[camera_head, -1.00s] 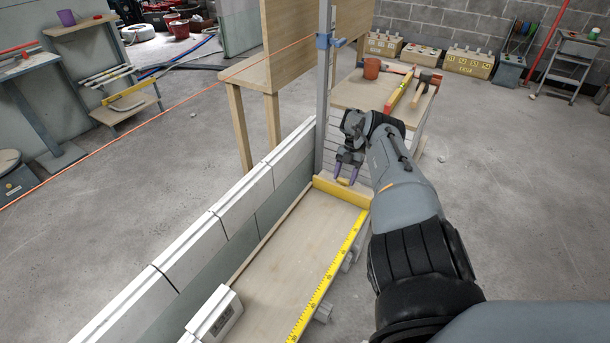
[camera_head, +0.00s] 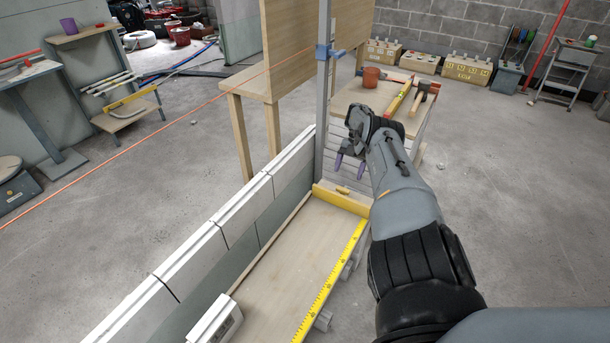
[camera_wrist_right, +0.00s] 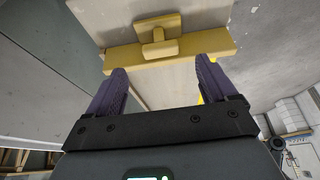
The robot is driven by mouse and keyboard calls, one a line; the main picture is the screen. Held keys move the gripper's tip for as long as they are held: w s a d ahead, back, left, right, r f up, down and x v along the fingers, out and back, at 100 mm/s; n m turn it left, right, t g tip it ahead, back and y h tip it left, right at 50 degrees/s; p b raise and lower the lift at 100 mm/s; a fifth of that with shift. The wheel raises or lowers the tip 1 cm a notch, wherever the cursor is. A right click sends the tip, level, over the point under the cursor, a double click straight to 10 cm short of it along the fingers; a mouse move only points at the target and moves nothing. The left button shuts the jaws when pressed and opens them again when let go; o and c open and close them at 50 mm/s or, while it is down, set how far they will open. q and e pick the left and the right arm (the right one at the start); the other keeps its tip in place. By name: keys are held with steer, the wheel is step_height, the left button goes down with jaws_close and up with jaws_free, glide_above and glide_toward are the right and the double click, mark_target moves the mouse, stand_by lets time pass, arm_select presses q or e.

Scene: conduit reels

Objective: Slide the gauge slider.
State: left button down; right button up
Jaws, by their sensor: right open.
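The gauge slider (camera_head: 328,196) is a yellow bar with a small raised handle, lying across the far end of a long pale board. A yellow measuring scale (camera_head: 329,286) runs along the board's right edge. My right gripper (camera_head: 349,170) is open and empty, with purple fingers pointing down just above and beyond the slider. In the right wrist view the slider (camera_wrist_right: 203,46) and its T-shaped handle (camera_wrist_right: 158,37) show past the fingertips, with the handle between their lines and apart from them. My left gripper is not in view.
A white block wall (camera_head: 230,222) runs along the board's left side. A grey post (camera_head: 324,110) with a blue clamp (camera_head: 325,51) stands at the far end.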

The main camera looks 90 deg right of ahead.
steer(key=v, duration=0.4)
steer(key=shift+r, duration=0.25)
